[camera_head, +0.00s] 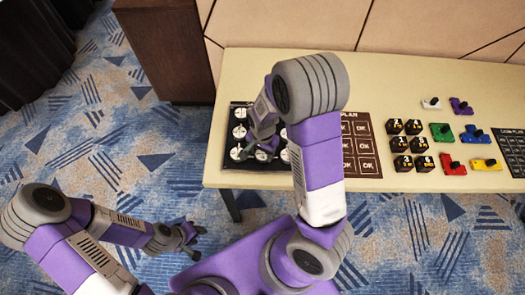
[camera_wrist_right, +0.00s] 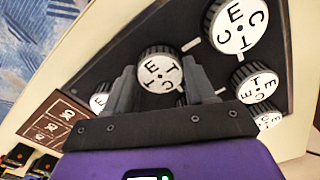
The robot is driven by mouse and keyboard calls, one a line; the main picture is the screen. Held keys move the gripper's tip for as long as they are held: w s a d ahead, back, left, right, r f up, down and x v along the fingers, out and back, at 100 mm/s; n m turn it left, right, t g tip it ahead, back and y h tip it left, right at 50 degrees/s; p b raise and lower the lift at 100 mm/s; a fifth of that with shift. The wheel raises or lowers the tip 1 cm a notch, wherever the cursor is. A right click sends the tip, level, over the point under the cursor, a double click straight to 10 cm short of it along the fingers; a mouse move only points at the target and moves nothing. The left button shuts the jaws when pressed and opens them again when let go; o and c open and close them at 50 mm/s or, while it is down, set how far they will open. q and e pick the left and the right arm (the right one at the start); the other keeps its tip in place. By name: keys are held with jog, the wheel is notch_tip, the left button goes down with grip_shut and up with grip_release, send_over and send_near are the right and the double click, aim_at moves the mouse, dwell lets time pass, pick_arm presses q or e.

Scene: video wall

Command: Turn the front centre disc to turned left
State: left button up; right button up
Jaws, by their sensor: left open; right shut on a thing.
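The dark disc panel (camera_head: 233,169) lies on the table's left part and bears several white-faced, lettered discs. My right gripper (camera_head: 257,152) reaches down at its front edge. In the right wrist view, my right gripper (camera_wrist_right: 162,78) is shut on a disc, which I take for the front centre disc (camera_wrist_right: 158,67). One finger is on each side of its rim. Its face shows letters including E, T and C. Other discs are apart from the fingers, and my arm hides part of the panel in the head view. My left gripper (camera_head: 190,238) is open and empty, away from the table.
Right of the panel lies a brown plan board (camera_head: 361,150) with OK marks. Several black cubes (camera_head: 402,145) and coloured blocks with black knobs (camera_head: 453,165) stand further right. A dark wooden cabinet (camera_head: 168,50) stands beside the table's left end (camera_head: 240,60).

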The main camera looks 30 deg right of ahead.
jog(key=n+p, duration=0.1)
jog(key=n, duration=0.7)
jog(key=shift+n, duration=0.3)
jog(key=n, duration=0.4)
jog(key=shift+n, duration=0.3)
jog(key=n, duration=0.4)
jog(key=shift+p, duration=0.4)
jog(key=shift+n, duration=0.3)
jog(key=o, duration=1)
jog(key=shift+o, duration=0.2)
jog(key=shift+r, duration=0.1)
